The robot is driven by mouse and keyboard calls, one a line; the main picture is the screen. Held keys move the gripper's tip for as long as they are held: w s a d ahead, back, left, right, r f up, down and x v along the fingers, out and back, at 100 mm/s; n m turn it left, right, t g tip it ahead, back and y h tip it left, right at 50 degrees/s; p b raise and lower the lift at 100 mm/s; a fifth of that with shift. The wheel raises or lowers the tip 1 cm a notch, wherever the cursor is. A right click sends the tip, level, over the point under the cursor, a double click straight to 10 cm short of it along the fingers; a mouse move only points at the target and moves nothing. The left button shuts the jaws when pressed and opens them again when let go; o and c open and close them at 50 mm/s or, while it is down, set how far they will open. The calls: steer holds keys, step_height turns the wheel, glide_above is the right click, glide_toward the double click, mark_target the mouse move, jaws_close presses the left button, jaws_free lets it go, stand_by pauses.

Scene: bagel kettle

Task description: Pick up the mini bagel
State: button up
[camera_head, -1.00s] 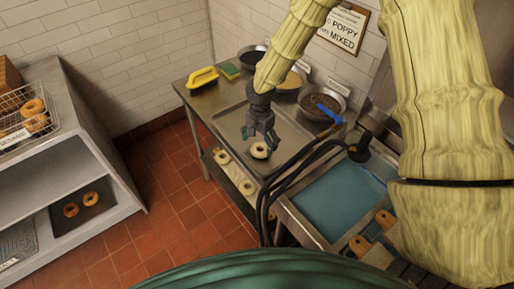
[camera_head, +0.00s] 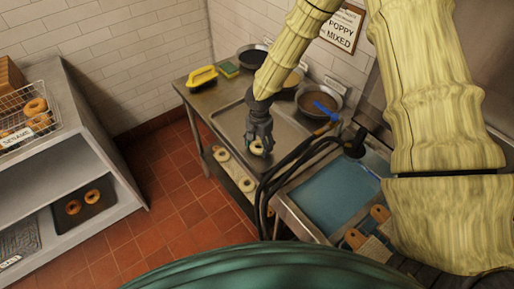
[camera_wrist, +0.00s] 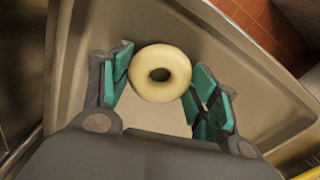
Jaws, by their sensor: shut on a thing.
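The mini bagel (camera_wrist: 160,72) is a pale, unbaked-looking ring between the two teal-padded fingers of my gripper (camera_wrist: 160,88) in the wrist view. My gripper is shut on it, one finger at each side of the ring. In the head view, the mini bagel (camera_head: 257,148) shows just under my gripper (camera_head: 258,140), over the metal tray (camera_head: 232,124). The fingers partly hide it there. I cannot tell whether it touches the tray or is slightly above it.
Bowls (camera_head: 320,101) stand behind the tray, with a blue-handled tool in one. A blue-water basin (camera_head: 335,195) and dark hoses lie to the right. More pale bagels (camera_head: 221,154) sit on a lower shelf.

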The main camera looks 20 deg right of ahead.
steer(key=shift+s+a, duration=0.1)
steer(key=shift+r, duration=0.1)
steer(key=shift+r, duration=0.2)
steer(key=shift+r+b, duration=1.2)
steer(key=shift+r, duration=0.2)
steer(key=s+a+r+b, duration=0.1)
steer(key=s+a+b, duration=0.4)
steer(key=s, duration=0.8)
steer(key=a, duration=0.3)
steer(key=shift+s+a+r+b, duration=0.2)
steer(key=shift+s+r+b, duration=0.05)
steer(key=shift+r+b, duration=0.15)
steer(key=shift+f, duration=0.15)
